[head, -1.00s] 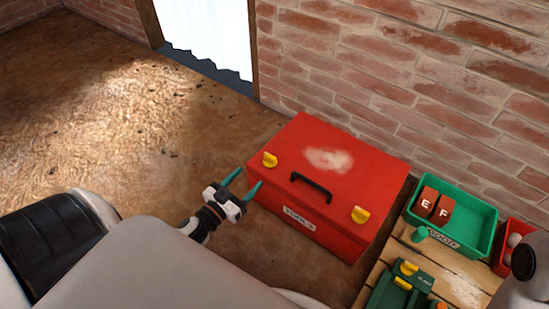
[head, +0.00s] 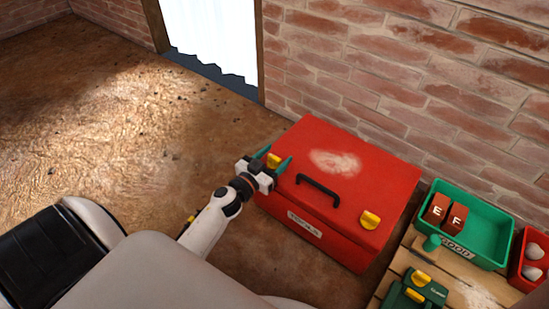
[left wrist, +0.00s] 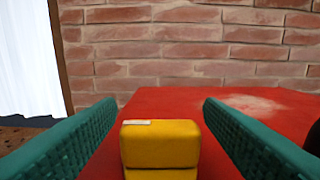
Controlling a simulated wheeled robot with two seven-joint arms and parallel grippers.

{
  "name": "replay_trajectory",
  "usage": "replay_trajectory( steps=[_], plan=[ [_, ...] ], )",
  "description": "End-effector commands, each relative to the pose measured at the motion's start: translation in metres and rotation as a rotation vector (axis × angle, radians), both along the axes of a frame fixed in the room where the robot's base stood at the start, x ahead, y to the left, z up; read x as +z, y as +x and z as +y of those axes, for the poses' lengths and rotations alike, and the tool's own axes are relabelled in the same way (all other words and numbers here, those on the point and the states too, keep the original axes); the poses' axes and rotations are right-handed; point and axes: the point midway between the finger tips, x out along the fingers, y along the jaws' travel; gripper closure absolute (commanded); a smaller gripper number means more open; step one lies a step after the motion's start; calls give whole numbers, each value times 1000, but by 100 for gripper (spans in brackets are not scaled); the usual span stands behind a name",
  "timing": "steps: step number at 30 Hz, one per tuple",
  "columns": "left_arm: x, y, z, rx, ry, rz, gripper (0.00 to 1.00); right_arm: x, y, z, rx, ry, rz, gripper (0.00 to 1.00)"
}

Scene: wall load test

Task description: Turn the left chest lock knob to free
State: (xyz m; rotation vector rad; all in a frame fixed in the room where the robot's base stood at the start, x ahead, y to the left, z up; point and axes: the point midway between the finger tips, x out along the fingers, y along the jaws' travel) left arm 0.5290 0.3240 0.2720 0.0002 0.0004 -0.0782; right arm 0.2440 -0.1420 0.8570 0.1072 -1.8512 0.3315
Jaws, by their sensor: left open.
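A red chest (head: 345,170) with a black handle (head: 318,190) stands on the floor against the brick wall. Its left yellow lock knob (head: 273,160) is on the lid's left end; its right yellow knob (head: 370,220) is on the lid's right end. My left gripper (head: 273,159) is open at the left knob, its green fingers on either side of it. In the left wrist view the left knob (left wrist: 160,147) shows between the two spread fingers, with gaps on both sides. My right gripper is not seen.
A green crate (head: 490,232) marked GOOD holds two brown blocks lettered E and F. A red bin (head: 535,250) with pale lumps stands beside it. A green device with yellow knobs (head: 415,290) sits on the wooden surface (head: 470,292). Floor left of the chest is clear.

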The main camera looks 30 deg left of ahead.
Motion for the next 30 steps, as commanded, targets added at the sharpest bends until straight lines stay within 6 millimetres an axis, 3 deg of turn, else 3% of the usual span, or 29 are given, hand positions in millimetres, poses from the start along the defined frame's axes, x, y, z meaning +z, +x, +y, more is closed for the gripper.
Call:
replay_trajectory(
  steps=[2, 10, 22, 30],
  plan=[
    [0, 0, 0, 0, 0, 0, 40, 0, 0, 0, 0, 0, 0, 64],
    [0, 0, 0, 0, 0, 0, 83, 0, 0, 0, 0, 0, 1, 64],
    [2, 0, 1, -84, 1, 2, 83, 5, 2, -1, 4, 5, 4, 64],
    [3, 0, 3, -290, 5, 3, 83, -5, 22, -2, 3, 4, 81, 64]
  ],
)
